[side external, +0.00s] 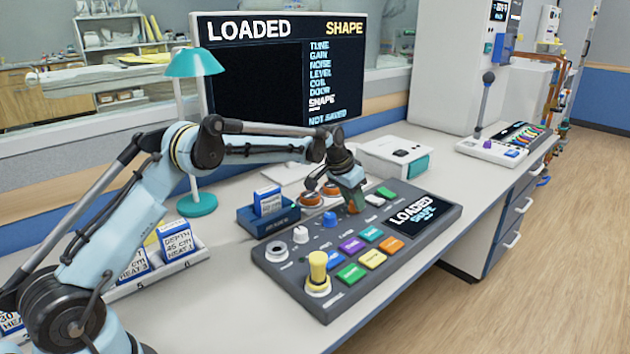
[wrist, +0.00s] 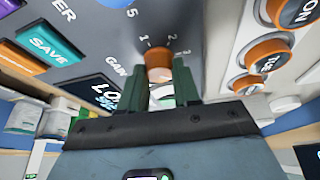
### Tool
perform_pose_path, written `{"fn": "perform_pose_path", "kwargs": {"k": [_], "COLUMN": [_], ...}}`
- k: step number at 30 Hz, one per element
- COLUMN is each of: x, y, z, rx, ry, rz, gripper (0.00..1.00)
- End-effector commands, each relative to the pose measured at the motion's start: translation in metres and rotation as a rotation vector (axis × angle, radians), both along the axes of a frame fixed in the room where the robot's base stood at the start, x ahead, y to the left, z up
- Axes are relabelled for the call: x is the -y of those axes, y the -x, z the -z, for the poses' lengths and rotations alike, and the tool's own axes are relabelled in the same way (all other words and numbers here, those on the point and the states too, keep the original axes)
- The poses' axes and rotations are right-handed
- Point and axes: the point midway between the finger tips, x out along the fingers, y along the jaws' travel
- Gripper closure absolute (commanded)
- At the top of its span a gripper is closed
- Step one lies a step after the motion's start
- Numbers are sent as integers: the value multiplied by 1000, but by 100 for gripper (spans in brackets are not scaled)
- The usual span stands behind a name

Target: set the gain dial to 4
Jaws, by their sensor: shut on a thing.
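The gain dial (wrist: 158,62) is an orange and pale knob on the dark console (side external: 272,262). In the wrist view the label GAIN and the numbers 1, 2 and 3 show around it; any 4 is hidden or out of view. My gripper (wrist: 158,84) is shut on the dial, with one dark green finger on each side of it. In the side view my gripper (side external: 352,200) reaches down to the console's far part, and a bit of orange shows at its fingertips. I cannot read the dial's setting.
The console carries a yellow knob (side external: 318,268), coloured buttons and a small display (side external: 412,215) reading LOADED SHAPE. Orange-ringed knobs (side external: 312,198) and a blue card holder (side external: 268,215) stand behind it. A teal lamp (side external: 197,205) and large monitor (side external: 265,75) stand farther back.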

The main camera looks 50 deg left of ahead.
Motion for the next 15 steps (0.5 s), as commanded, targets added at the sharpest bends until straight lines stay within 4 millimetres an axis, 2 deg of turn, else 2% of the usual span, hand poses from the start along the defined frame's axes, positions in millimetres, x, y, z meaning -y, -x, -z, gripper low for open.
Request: {"fn": "perform_pose_path", "kwargs": {"k": [6,15], "x": [-1,0], "y": [-1,-1], "z": [0,0], "rx": [1,1], "ry": [1,1], "rz": [95,143], "gripper": [99,99]}}
